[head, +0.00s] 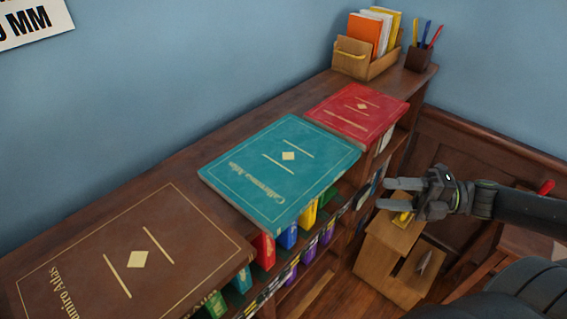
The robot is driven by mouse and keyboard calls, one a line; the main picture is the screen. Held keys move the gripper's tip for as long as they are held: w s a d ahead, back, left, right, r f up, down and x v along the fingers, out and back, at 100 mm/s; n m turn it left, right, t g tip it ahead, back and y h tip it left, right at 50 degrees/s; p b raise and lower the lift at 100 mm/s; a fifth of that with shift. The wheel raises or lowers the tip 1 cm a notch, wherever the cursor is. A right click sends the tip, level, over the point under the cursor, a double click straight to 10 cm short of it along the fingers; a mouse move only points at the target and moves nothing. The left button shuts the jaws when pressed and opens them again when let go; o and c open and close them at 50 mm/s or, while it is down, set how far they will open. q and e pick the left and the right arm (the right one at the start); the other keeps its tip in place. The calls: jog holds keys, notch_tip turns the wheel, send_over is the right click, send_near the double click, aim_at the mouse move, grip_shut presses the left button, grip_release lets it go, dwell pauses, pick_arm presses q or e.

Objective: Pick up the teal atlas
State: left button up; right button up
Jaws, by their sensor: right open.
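The teal atlas (270,175) lies flat on top of the wood bookcase, between a brown atlas and a red one. Its cover shows gold lines, a gold diamond and gold lettering, and its front edge reaches the shelf's front edge. My right gripper (388,194) comes in from the right, its fingers pointing left. It is open and empty, in front of the bookcase and to the right of the teal atlas, apart from it. My left gripper is not in view.
The brown atlas (120,255) lies at lower left and the red atlas (358,110) beyond the teal one. A wood file holder (375,66) and a pen cup (419,58) stand at the far end. Colored books (265,250) fill the shelf below. A wooden box (376,262) stands below my right gripper.

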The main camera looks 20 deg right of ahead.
jog(key=b, duration=0.2)
send_near(325, 189)
jog(key=x, duration=0.4)
jog(key=shift+w+a+f, duration=0.15)
jog(key=shift+a, duration=0.15)
jog(key=shift+r+x, duration=0.15)
jog(key=shift+x, duration=0.7)
jog(key=shift+r+x, duration=0.1)
jog(key=shift+x, duration=1.75)
jog(key=shift+f, duration=0.1)
grip_shut()
